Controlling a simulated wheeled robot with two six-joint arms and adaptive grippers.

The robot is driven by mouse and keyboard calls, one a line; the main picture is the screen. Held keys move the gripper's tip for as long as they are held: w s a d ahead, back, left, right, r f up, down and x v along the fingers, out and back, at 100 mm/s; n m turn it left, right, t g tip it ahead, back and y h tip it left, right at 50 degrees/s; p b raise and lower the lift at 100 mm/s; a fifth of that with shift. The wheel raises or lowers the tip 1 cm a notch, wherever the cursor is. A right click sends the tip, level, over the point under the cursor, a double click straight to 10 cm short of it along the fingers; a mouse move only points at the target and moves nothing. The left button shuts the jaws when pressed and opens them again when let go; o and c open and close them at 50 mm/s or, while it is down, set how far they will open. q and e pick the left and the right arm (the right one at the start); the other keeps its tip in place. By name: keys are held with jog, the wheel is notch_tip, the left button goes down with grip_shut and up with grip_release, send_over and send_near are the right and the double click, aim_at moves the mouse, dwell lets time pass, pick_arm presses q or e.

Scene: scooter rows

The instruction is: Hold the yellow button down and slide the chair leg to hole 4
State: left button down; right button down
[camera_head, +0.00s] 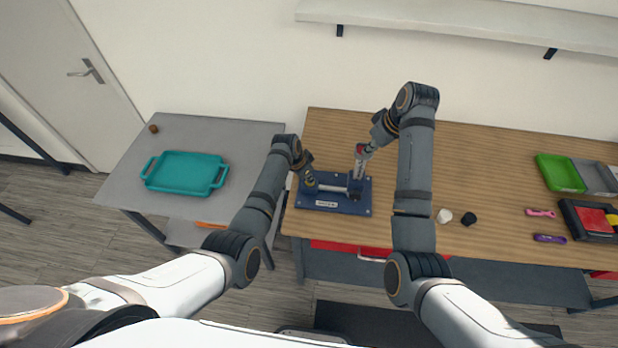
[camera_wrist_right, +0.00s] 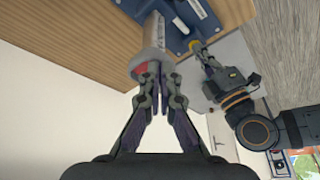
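A blue base plate (camera_head: 330,207) with a label lies at the left end of the wooden table. The light grey chair leg (camera_head: 359,168) rises from its right side, with a red part near the top. The leg also shows in the right wrist view (camera_wrist_right: 154,38). My right gripper (camera_wrist_right: 153,72) has its fingers close together at the leg's red end; I cannot tell whether they pinch it. My left gripper (camera_head: 310,178) is low over the plate's left side, its fingers close together beside the yellow button (camera_wrist_right: 195,45). The hole numbers are too small to read.
A grey side table (camera_head: 235,140) with a teal tray (camera_head: 185,172) stands at the left. A white piece (camera_head: 444,216) and a black piece (camera_head: 469,219) lie right of my right arm. Green and grey trays (camera_head: 560,173) stand at the far right.

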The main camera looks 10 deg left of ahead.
jog(key=shift+f, duration=0.4)
dwell(0.5)
jog(key=shift+r, duration=2.55)
pick_arm(q)
jog(key=shift+r, duration=3.5)
pick_arm(e)
jog(key=shift+f, duration=0.1)
